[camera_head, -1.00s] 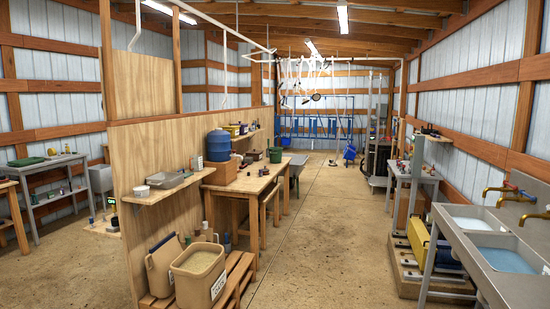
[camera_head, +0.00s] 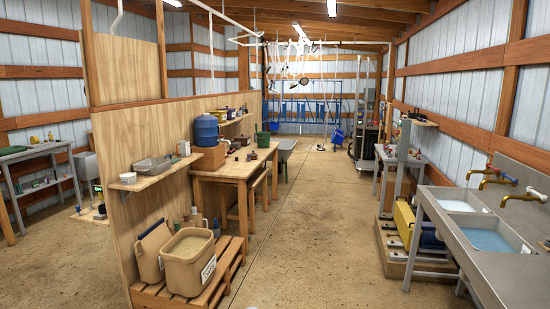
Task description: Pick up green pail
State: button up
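A small dark green pail (camera_head: 262,139) stands at the far end of the wooden workbench (camera_head: 232,172), beside the plywood partition. It looks upright, but it is small and far off, and its handle cannot be made out. My gripper is not in view, and no part of my arm shows near the pail.
Tan bins (camera_head: 187,262) sit on a low slatted platform at the near left. A steel sink counter (camera_head: 470,235) runs along the right. The concrete aisle (camera_head: 315,220) between them is clear.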

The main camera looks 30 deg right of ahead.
aim_at(264, 140)
jog(key=z, duration=1.15)
jog(key=i, duration=9.1)
jog(key=u, duration=2.6)
